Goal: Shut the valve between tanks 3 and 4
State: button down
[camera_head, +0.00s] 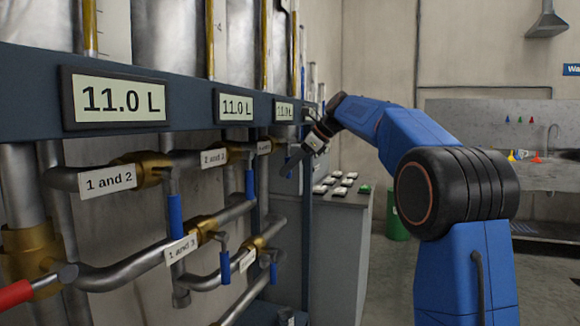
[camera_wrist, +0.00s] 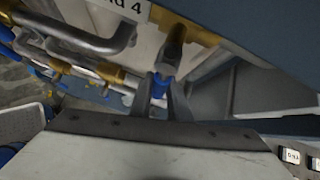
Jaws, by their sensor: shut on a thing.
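My gripper (camera_wrist: 163,100) has its two grey fingers closed on a blue valve handle (camera_wrist: 161,86) in the wrist view. The handle joins a brass valve body (camera_wrist: 175,38). A white label (camera_wrist: 128,6) beside this valve is cut off by the frame and reads only "nd 4". In the head view my gripper (camera_head: 291,162) is at the far end of the upper valve row, just below the dark blue rail. The handle it holds cannot be made out there. A small upper label (camera_head: 264,147) nearby is too small to read.
Nearer valves carry labels "1 and 2" (camera_head: 108,179), "2 and 3" (camera_head: 214,157) and "1 and 3" (camera_head: 181,249), with blue handles hanging down. A red handle (camera_head: 16,294) is at lower left. A grey cabinet (camera_head: 337,235) with small items stands beyond the rack. Open floor lies right.

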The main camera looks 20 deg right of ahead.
jog(key=shift+s+a+f+m+g+y, duration=0.1)
jog(key=shift+s+a+m+g+y, duration=0.3)
jog(key=shift+g, duration=0.3)
jog(key=shift+s, duration=0.1)
jog(key=c, duration=1.7)
grip_release()
jog(key=shift+o, duration=0.2)
jog(key=shift+d, duration=0.1)
jog(key=v, duration=1.7)
jog(key=shift+d, duration=0.2)
jog(key=shift+s, duration=0.1)
